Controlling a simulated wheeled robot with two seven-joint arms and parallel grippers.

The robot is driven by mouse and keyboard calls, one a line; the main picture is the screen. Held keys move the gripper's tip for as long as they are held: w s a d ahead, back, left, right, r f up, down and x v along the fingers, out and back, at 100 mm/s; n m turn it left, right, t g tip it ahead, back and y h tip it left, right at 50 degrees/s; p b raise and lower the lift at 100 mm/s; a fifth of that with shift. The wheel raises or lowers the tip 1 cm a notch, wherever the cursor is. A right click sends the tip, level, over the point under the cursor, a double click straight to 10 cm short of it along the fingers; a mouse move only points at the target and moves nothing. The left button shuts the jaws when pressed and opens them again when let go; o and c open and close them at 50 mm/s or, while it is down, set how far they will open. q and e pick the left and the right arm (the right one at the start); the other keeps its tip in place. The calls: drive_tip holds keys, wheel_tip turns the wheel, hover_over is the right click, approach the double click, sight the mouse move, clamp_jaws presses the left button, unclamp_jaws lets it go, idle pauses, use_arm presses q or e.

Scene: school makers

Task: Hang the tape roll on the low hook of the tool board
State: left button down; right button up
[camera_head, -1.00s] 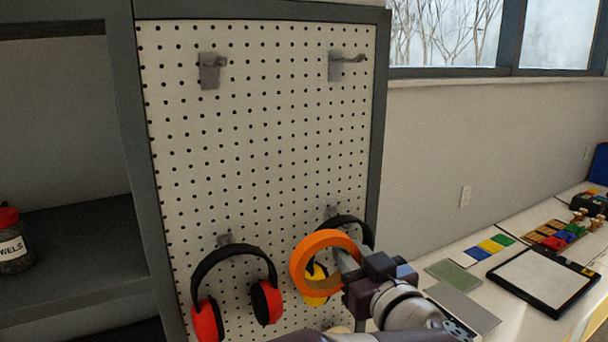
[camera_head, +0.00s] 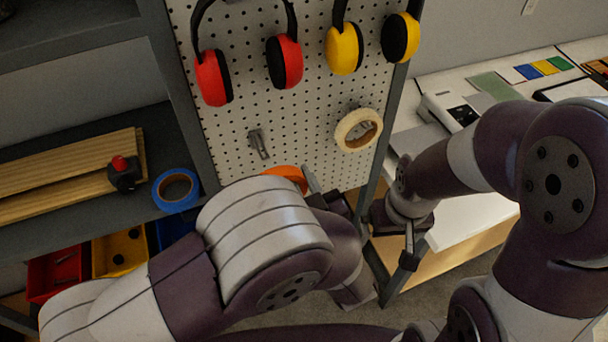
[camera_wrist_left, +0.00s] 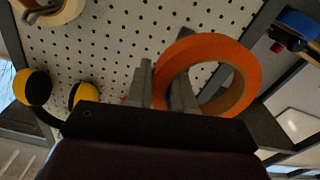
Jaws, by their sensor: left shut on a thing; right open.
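The orange tape roll (camera_head: 284,173) is in front of the lower pegboard, mostly hidden by my left arm in the head view. My left gripper (camera_head: 310,182) is shut on it. In the left wrist view the roll (camera_wrist_left: 236,62) faces the board, its rim between the fingers (camera_wrist_left: 163,88). The tool board (camera_head: 300,110) has an empty low hook (camera_head: 258,143), up and left of the roll. Whether the roll touches the board cannot be told. My right gripper (camera_head: 408,252) is open and empty, right of the left one.
A cream tape roll (camera_head: 343,131) hangs on the hook to the right. Red earmuffs (camera_head: 213,80) and yellow earmuffs (camera_head: 344,50) hang above. A blue tape roll (camera_head: 160,195) and wooden planks (camera_head: 65,172) lie on the left shelf. A worktable (camera_head: 480,215) stands at the right.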

use_arm(q)
drive_tip(key=x, duration=0.3)
drive_tip(key=shift+w+a+f+b, duration=0.1)
drive_tip(key=shift+w+f+b, duration=0.2)
drive_tip(key=shift+w+f, duration=0.1)
drive_tip(key=b+x, duration=0.1)
drive_tip(key=x, duration=0.4)
drive_tip(key=shift+f, duration=0.15)
drive_tip(key=shift+w+a+f+b, duration=0.15)
drive_tip(key=shift+w+f+b, duration=0.3)
drive_tip(key=shift+w+f, duration=0.1)
use_arm(e)
drive_tip(key=shift+w+f, duration=0.15)
drive_tip(key=shift+f, duration=0.55)
drive_tip(key=shift+w+f, duration=0.1)
drive_tip(key=shift+f, duration=0.6)
use_arm(q)
drive_tip(key=c, duration=0.9)
unclamp_jaws()
drive_tip(key=shift+s, duration=0.1)
